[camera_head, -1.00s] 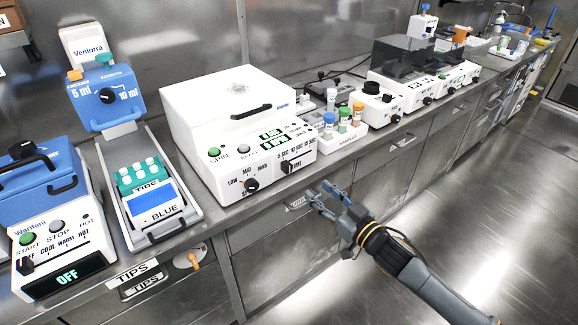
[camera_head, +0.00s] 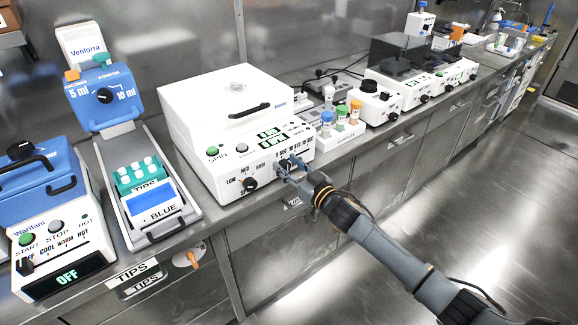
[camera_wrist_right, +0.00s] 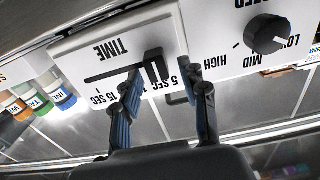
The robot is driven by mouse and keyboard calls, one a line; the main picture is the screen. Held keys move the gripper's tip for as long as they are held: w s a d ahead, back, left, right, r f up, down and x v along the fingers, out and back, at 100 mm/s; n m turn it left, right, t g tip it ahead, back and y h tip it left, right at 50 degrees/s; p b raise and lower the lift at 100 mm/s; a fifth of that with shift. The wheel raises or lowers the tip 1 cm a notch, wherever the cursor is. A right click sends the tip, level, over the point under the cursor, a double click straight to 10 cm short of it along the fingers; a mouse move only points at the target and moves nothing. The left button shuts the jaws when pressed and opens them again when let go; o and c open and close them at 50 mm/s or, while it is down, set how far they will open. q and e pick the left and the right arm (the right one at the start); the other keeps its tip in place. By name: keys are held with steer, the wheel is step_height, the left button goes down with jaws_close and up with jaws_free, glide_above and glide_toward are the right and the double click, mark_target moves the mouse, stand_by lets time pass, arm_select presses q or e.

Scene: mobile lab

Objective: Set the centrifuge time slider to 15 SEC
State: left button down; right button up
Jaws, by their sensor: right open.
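The white centrifuge (camera_head: 190,105) stands on the bench with its lid closed. In the right wrist view, which is upside down, its TIME panel (camera_wrist_right: 75,52) has a dark slot and a black slider handle (camera_wrist_right: 154,62). The handle is at the slot's right end there, near the 5 SEC mark; 15 SEC is toward the left end. My right gripper (camera_head: 283,167) is at the centrifuge's front panel. In the wrist view its fingers (camera_wrist_right: 165,95) are open, one to each side of the handle, with no clear contact. My left gripper is not in view.
The speed knob (camera_wrist_right: 268,34) sits beside the TIME panel. A rack of coloured-cap vials (camera_head: 340,130) stands to the right of the centrifuge. A tip box (camera_head: 137,176) and a blue-lidded device (camera_head: 40,190) are to the left. The floor in front of the bench is clear.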

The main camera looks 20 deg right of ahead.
mark_target(309, 146)
jaws_close()
steer(key=w+d, duration=0.1)
steer(key=d, duration=0.2)
steer(key=w+d, duration=0.1)
steer(key=d, duration=0.1)
steer(key=w+d, duration=0.1)
steer(key=d, duration=0.2)
steer(key=shift+d+f+b, duration=0.1)
steer(key=shift+d+b, duration=0.2)
steer(key=shift+d, duration=0.05)
steer(key=shift+w+d, duration=0.2)
steer(key=shift+d, duration=0.15)
jaws_free()
steer(key=shift+d, duration=0.1)
steer(key=v, duration=1.2)
